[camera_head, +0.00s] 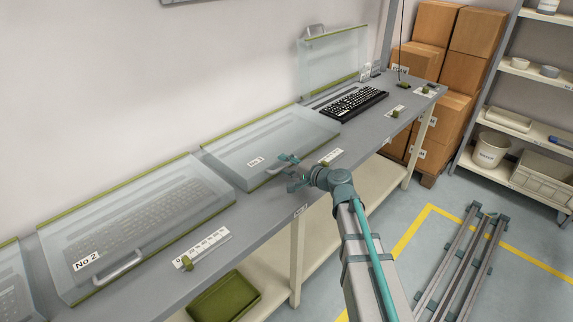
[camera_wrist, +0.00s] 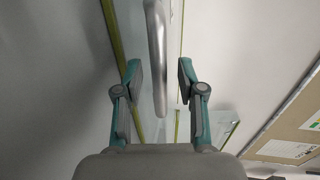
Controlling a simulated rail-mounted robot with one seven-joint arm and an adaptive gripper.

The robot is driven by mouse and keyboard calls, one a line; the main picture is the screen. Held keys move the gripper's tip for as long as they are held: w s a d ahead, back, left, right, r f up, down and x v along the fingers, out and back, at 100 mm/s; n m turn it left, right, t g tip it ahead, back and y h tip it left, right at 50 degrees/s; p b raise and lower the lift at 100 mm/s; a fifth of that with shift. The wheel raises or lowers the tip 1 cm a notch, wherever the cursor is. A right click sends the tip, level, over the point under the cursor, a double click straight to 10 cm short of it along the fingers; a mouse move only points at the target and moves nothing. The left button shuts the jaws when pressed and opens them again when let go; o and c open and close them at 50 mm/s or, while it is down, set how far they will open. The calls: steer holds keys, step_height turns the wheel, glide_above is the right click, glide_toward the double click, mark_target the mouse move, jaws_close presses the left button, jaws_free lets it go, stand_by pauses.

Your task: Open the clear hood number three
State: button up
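A clear hood (camera_head: 262,136) with a green rear edge lies shut on the bench, in the middle of the head view. Its small label (camera_head: 255,160) looks like No 3 but is hard to read. A silver bar handle (camera_wrist: 157,40) on its front shows large in the wrist view. My gripper (camera_head: 287,172) is at this handle, at the hood's front edge. In the wrist view my gripper (camera_wrist: 160,76) is open, with one finger on each side of the handle's end. Gaps show between both fingers and the bar. My gripper partly hides the handle in the head view.
Clear hood No 2 (camera_head: 140,215) is shut over a keyboard at left. A farther hood (camera_head: 332,58) stands raised behind a black keyboard (camera_head: 353,104). A slider scale (camera_head: 203,247) lies on the bench front (camera_head: 262,215). Cardboard boxes (camera_head: 466,72) and shelves stand right.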

jaws_close()
stand_by(0.3)
steer(key=shift+r, duration=0.1)
